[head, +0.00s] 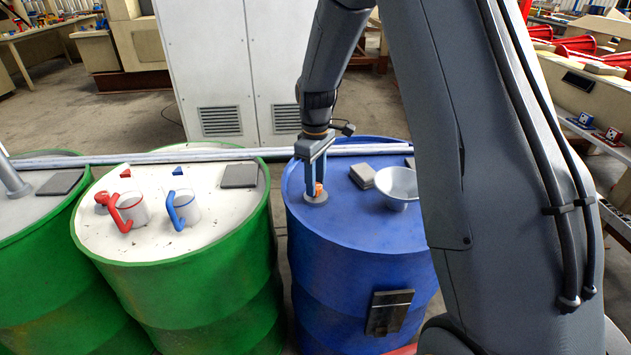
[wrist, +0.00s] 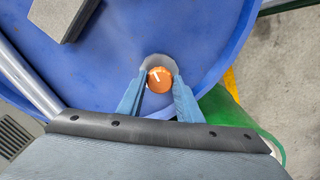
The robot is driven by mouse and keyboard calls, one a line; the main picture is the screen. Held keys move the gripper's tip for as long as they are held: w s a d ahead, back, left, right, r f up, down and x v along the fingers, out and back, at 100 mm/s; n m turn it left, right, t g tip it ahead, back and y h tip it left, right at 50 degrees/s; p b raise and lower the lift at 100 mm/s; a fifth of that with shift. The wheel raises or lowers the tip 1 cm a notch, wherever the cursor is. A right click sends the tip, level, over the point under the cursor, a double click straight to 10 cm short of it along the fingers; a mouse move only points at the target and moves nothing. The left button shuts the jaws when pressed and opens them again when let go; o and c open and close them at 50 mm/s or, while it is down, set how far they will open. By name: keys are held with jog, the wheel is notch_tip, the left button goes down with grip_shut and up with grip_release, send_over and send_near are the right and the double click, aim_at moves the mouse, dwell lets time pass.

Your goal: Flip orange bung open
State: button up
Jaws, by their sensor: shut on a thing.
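The orange bung (head: 319,189) sits in a grey ring near the left edge of the blue drum's top (head: 335,222). In the wrist view the bung (wrist: 160,79) is a round orange cap with a white mark on it. My gripper (head: 316,192) points down over it in the head view. In the wrist view the blue fingers of my gripper (wrist: 159,97) stand on both sides of the bung and are shut on it. The fingers hide part of the bung's sides and of the ring.
A white funnel (head: 397,184) and a dark grey block (head: 362,176) stand on the blue drum right of my gripper. A green drum (head: 190,292) to the left carries red- and blue-handled mugs.

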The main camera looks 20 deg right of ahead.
jog(key=shift+m, duration=0.3)
jog(key=m, duration=0.5)
jog(key=shift+m, duration=0.3)
jog(key=m, duration=1.1)
jog(key=shift+a+m+p, duration=0.1)
jog(key=shift+m+p, duration=0.25)
jog(key=shift+m, duration=0.05)
jog(key=m, duration=0.5)
jog(key=shift+w+m, duration=0.1)
jog(key=shift+m, duration=0.2)
jog(key=shift+r, duration=0.1)
jog(key=o, duration=1)
jog(key=shift+o, duration=0.2)
